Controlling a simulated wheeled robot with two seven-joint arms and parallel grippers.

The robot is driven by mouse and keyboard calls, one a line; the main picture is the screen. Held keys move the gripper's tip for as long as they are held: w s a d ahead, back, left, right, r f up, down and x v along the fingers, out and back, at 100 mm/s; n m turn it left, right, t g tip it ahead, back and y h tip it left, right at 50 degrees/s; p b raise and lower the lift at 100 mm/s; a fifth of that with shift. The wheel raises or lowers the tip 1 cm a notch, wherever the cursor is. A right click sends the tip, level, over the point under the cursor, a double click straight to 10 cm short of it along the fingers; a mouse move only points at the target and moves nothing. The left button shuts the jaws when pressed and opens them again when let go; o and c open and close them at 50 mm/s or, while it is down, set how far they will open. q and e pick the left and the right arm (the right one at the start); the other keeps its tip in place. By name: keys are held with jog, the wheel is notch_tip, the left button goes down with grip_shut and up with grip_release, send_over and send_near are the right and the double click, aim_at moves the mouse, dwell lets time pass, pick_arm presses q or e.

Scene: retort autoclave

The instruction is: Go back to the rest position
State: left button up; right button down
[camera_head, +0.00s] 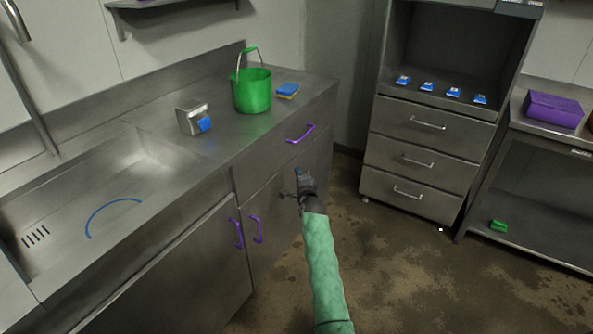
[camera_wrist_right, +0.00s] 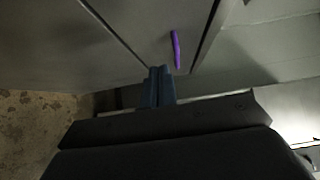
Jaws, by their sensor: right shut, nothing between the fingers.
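My right gripper (camera_head: 304,178) is held out in front of the steel counter, below the purple drawer handle (camera_head: 300,133). Its sleeve is green in the head view. In the right wrist view the two fingers of the gripper (camera_wrist_right: 158,85) are together with nothing between them. A purple handle (camera_wrist_right: 175,50) on a steel front shows just beyond the fingertips there, and I see no contact with it. My left gripper is in neither view.
The counter (camera_head: 190,155) carries a green bucket (camera_head: 252,92), a blue and yellow sponge (camera_head: 288,90) and a small metal holder (camera_head: 192,119). Purple door handles (camera_head: 257,229) stick out below. A drawer cabinet (camera_head: 424,160) stands right. Wet brown floor (camera_head: 400,280) is open at lower right.

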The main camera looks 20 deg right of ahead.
jog(key=s+a+r+n+g+y, duration=0.2)
jog(key=s+a+n+g, duration=0.2)
jog(key=s+n, duration=0.5)
jog(key=s+a+r+n+g+y, duration=0.2)
jog(key=s+a+n+g, duration=0.3)
jog(key=s+n, duration=0.4)
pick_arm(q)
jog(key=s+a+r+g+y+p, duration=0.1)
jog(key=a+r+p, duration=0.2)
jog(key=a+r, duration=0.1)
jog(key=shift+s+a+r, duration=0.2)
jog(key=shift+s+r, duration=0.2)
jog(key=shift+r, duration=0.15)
pick_arm(e)
jog(key=s+a+f+n+g, duration=0.1)
jog(key=s+f, duration=0.3)
jog(key=s, duration=1)
jog(key=s+a+f+n+g, duration=0.1)
jog(key=s+a+f+g, duration=0.1)
jog(key=s, duration=1.3)
jog(key=s+a+f+n+g, duration=0.1)
jog(key=s+f, duration=0.5)
jog(key=s, duration=0.8)
jog(key=a+g, duration=0.1)
jog(key=g, duration=0.1)
jog(key=shift+s+a+f+g+h, duration=0.2)
jog(key=shift+s+a+g+h, duration=0.1)
jog(key=shift+s+g, duration=0.1)
